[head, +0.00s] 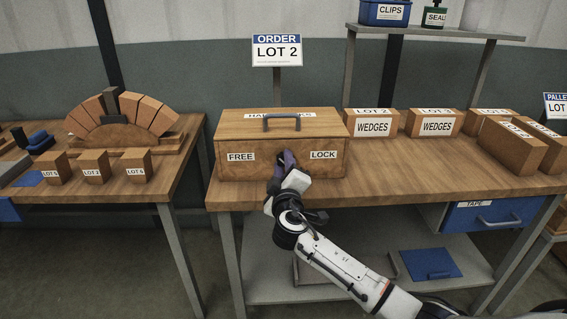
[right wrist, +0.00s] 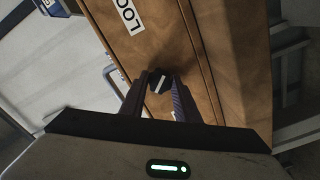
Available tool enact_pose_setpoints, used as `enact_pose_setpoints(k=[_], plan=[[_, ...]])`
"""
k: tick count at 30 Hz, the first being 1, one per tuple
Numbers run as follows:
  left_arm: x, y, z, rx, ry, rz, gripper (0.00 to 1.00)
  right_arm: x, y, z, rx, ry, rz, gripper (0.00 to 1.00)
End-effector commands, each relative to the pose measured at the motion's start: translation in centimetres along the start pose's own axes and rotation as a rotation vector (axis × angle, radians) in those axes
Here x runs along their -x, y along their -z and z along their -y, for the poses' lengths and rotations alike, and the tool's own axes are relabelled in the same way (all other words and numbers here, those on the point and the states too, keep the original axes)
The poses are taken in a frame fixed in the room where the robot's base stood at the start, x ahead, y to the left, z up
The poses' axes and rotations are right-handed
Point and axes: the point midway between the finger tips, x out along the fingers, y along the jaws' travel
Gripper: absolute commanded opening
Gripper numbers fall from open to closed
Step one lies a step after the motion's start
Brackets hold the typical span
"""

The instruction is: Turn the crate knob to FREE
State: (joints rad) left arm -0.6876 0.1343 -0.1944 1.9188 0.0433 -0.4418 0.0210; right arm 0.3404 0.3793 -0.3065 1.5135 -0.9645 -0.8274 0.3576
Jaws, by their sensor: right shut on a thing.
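The wooden crate (head: 230,135) stands on the middle workbench, with a grey handle (head: 281,117) on its lid. Its front carries a FREE label (head: 241,157) on the left and a LOCK label (head: 323,155) on the right. The black knob (right wrist: 159,81) with a pale pointer line sits on the crate front in the right wrist view. My right gripper (right wrist: 160,92) is shut on the knob, one finger on each side. In the head view my right gripper (head: 282,162) hides the knob, so its pointing is hard to tell there. My left gripper is not in view.
Several WEDGES boxes (head: 373,123) stand right of the crate under a shelf (head: 440,31). An order sign reading LOT 2 (head: 277,48) rises behind the crate. A left table (head: 105,187) holds a brick arch (head: 120,115) and small lot blocks. A blue TAPE drawer (head: 490,215) hangs below the bench.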

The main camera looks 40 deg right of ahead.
Motion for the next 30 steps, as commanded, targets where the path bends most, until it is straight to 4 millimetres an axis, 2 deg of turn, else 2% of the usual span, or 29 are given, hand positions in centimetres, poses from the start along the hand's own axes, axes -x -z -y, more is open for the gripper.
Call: enact_pose_setpoints(k=[18, 30], plan=[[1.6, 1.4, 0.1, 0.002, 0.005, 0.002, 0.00, 0.0, 0.0, -0.1, 0.560, 0.002, 0.001, 0.06], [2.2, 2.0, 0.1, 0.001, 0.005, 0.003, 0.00, 0.0, 0.0, 0.0, 0.757, 0.002, 0.001, 0.06]])
